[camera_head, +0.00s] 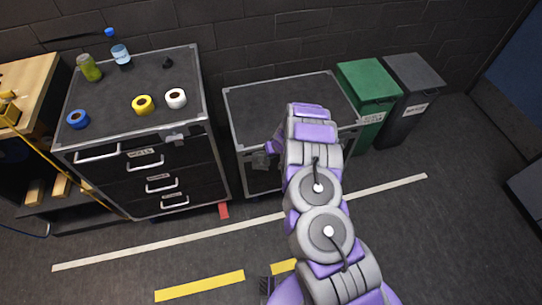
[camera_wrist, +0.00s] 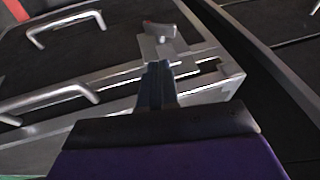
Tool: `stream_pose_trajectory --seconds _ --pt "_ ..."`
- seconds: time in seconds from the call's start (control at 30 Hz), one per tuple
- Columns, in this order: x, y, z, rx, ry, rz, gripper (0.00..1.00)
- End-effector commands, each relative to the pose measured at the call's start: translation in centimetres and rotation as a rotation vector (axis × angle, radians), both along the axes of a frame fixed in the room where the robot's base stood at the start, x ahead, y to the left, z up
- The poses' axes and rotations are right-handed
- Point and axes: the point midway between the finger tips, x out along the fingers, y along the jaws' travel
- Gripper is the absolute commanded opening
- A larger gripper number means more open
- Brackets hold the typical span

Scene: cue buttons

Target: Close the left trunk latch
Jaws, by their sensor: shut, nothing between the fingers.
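The trunk (camera_head: 280,98) is a low black box with silver edges and a flat lid, in the middle of the head view. Its left latch (camera_head: 261,160) shows small on the front, just left of my arm; I cannot tell its position there. My gripper (camera_head: 275,143) is mostly hidden by my own arm in the head view, close to the trunk's front edge. In the wrist view my gripper (camera_wrist: 156,84) is shut and empty. Its tips are close to a silver latch fitting (camera_wrist: 165,42) with a protruding tab; I cannot tell whether they touch.
A black drawer cabinet (camera_head: 110,170) stands left of the trunk, with bottles and tape rolls on top. A green bin (camera_head: 368,88) and a grey bin (camera_head: 414,75) stand to the right. Silver handles (camera_wrist: 62,22) show in the wrist view. The floor in front is clear.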

Motion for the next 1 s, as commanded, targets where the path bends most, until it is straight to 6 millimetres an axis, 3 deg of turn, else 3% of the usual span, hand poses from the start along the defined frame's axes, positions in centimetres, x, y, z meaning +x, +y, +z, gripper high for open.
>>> stream_pose_trajectory --seconds 0.1,0.6,1.0 --pt "0.3 0.5 -2.1 -0.003 0.002 0.001 0.00" --pt "1.1 3.1 -8.3 -0.001 0.002 0.002 0.00" --pt "0.8 4.2 -9.7 0.000 0.000 0.000 0.00"
